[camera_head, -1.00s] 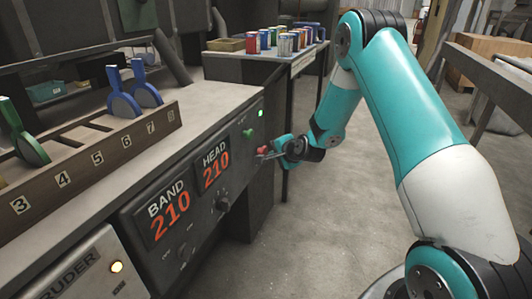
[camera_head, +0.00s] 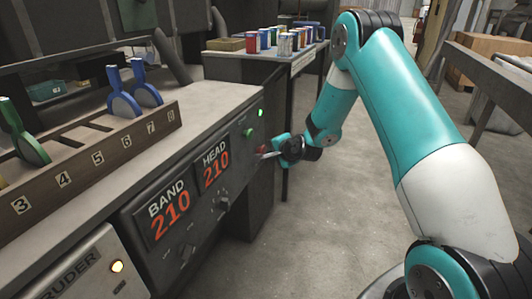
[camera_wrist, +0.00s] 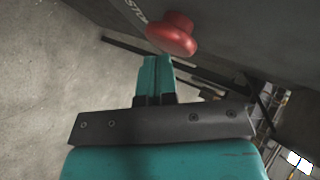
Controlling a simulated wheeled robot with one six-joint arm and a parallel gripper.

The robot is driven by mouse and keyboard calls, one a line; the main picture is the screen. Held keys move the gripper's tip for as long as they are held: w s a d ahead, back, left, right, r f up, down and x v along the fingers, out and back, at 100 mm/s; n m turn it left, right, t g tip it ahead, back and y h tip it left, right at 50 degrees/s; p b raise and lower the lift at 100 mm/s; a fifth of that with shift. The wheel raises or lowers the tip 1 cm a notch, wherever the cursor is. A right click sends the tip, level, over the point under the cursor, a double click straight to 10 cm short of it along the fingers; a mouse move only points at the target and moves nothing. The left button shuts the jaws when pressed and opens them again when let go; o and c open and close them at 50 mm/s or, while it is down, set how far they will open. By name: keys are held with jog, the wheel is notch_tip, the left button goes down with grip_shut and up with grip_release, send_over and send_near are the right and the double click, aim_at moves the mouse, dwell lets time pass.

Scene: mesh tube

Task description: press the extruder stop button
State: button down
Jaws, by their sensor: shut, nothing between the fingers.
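The red mushroom-shaped stop button (camera_wrist: 173,35) sticks out of the dark panel in the wrist view, with part of a white "STOP" label beside it. In the head view only a small bit of the red button (camera_head: 262,150) shows by my gripper. My gripper (camera_wrist: 157,62) is shut and empty. Its fingertips are right at the button's near edge in the wrist view; I cannot tell whether they touch it. In the head view my gripper (camera_head: 272,152) is at the right end of the extruder panel (camera_head: 232,160). A green button (camera_head: 248,133) and a lit green lamp (camera_head: 261,113) are above.
The panel has red "210" BAND and HEAD displays (camera_head: 170,215) and black knobs (camera_head: 223,203). A numbered rack (camera_head: 100,160) with coloured tools stands on top. Cans (camera_head: 285,44) stand on a table behind. The floor to the right is open.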

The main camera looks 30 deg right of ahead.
jog(key=shift+w+a, duration=0.3)
jog(key=shift+w, duration=0.05)
dwell(0.6)
jog(key=shift+s+d, duration=0.75)
jog(key=shift+s, duration=0.25)
jog(key=s+d, duration=0.1)
jog(key=s, duration=0.1)
jog(key=s+d+b, duration=0.1)
jog(key=s+d, duration=0.1)
dwell(0.9)
